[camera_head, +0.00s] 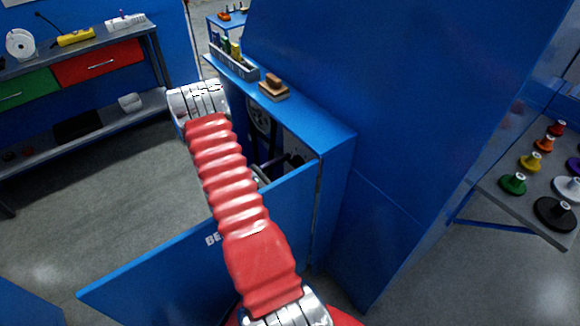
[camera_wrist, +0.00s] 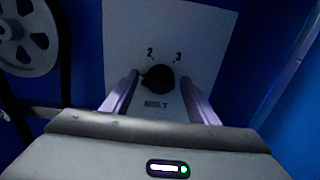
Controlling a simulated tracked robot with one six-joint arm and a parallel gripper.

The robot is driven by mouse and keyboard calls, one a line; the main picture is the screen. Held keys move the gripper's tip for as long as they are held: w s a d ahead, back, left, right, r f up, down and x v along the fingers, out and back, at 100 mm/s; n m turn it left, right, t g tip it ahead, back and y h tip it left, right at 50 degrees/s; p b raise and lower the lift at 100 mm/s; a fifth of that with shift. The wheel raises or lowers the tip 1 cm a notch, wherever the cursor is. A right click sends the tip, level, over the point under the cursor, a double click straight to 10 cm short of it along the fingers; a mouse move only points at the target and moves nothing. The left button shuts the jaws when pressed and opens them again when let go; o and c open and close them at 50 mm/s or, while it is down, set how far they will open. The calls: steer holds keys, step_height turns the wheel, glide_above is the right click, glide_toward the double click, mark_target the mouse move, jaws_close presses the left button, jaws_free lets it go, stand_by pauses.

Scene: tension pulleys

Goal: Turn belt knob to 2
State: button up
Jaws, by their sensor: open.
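The belt knob (camera_wrist: 159,78) is black and round, on a pale panel (camera_wrist: 196,35) marked "BELT" below it and "2" and "3" above it, in the wrist view. The 2 is at the upper left of the knob and the 3 at the upper right. The knob's small pointed side appears to face left, but the dark picture makes its exact setting hard to tell. My gripper (camera_wrist: 160,101) is open, with one finger on each side of the knob. I cannot tell whether the fingers touch it.
A grey spoked pulley (camera_wrist: 27,38) with a dark belt is left of the panel. The blue cabinet door (camera_head: 200,262) stands open in the head view. A tall blue wall (camera_head: 400,110) rises to the right. A shelf (camera_head: 100,118) stands far left, with open floor before it.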

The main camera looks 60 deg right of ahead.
steer(key=shift+s+d, duration=0.1)
steer(key=shift+d, duration=0.05)
steer(key=shift+c, duration=0.6)
steer(key=c, duration=0.6)
steer(key=shift+s+a, duration=0.1)
steer(key=shift+a, duration=0.15)
steer(key=shift+c, duration=0.6)
steer(key=shift+d+f, duration=0.1)
